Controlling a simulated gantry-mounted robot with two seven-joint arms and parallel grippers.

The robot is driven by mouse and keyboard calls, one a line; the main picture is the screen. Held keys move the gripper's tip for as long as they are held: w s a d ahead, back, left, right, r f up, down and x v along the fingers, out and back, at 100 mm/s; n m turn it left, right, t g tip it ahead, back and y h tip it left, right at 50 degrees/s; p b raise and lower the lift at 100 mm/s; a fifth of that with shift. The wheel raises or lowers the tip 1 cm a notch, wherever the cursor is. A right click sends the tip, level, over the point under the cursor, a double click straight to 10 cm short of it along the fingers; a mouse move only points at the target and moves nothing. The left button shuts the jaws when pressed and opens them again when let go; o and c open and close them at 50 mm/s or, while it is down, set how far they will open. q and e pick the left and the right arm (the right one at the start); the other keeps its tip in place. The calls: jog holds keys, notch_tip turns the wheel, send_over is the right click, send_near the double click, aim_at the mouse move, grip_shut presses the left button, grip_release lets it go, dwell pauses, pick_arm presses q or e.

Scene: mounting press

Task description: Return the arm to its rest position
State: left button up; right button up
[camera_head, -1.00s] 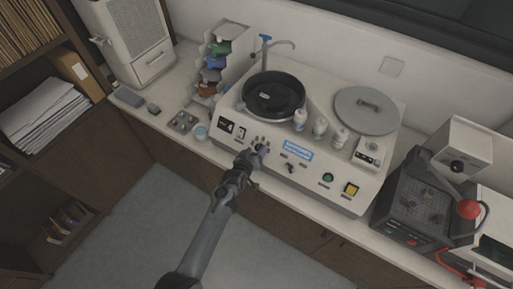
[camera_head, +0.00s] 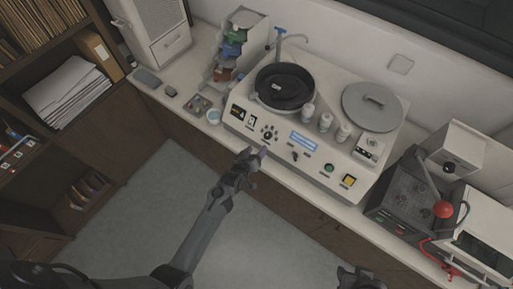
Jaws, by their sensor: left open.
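My left arm (camera_head: 204,225) reaches up from the lower left of the head view over the grey floor. Its gripper (camera_head: 256,153) is open and appears empty, just in front of the lower front edge of the polishing machine (camera_head: 318,165), below its control knobs. No contact with the machine shows. Part of what looks like my right gripper (camera_head: 360,277) shows at the bottom edge, cut off and dark. Its jaws cannot be made out.
The dark press (camera_head: 405,192) with a red ball lever (camera_head: 443,209) stands on the counter at right. Bottles (camera_head: 326,122), a small tray (camera_head: 197,105) and a stacked rack (camera_head: 240,40) also stand there. A shelf (camera_head: 85,150) is at left. The floor (camera_head: 240,240) is open.

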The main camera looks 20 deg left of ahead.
pick_arm(q)
jog(key=shift+f, duration=0.1)
dwell(0.3)
jog(key=s+a+f+m+g, duration=0.1)
jog(key=s+a+f, duration=0.1)
jog(key=s, duration=0.4)
jog(key=s+a+f+m, duration=0.1)
jog(key=s+a+f, duration=0.1)
jog(key=s, duration=0.3)
jog(key=s+d+r+m+g, duration=0.2)
jog(key=s+r+m+g, duration=0.3)
jog(key=s+r, duration=1.3)
jog(key=r+g, duration=0.1)
jog(key=g, duration=0.2)
jog(key=shift+s+g, duration=0.3)
jog(key=shift+s, duration=0.1)
jog(key=shift+f, duration=0.1)
